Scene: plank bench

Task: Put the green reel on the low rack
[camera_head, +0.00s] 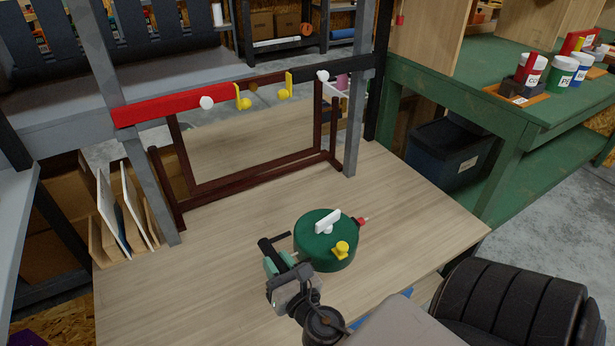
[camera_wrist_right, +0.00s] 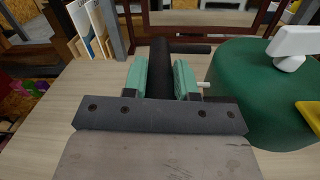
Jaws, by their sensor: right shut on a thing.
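The green reel (camera_head: 318,249) is a thick round drum on the plank bench, with a white T-shaped piece and a yellow knob on top and a red plug at its right side. It also shows at the right of the right wrist view (camera_wrist_right: 240,95). My right gripper (camera_head: 279,262) is left of the drum. Its mint-green pads (camera_wrist_right: 160,80) are shut on a black handle (camera_wrist_right: 160,58), from which a thin rod runs right towards the drum. The handle's join to the drum is unclear. No rack is plainly labelled; a dark brown wooden frame (camera_head: 255,183) stands at the bench's back.
A red and black rail (camera_head: 160,108) with white knobs and yellow hooks crosses above the frame between grey posts. Upright boards (camera_head: 118,210) stand at the bench's left edge. A green table (camera_head: 470,95) is at right. The bench's left front is clear.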

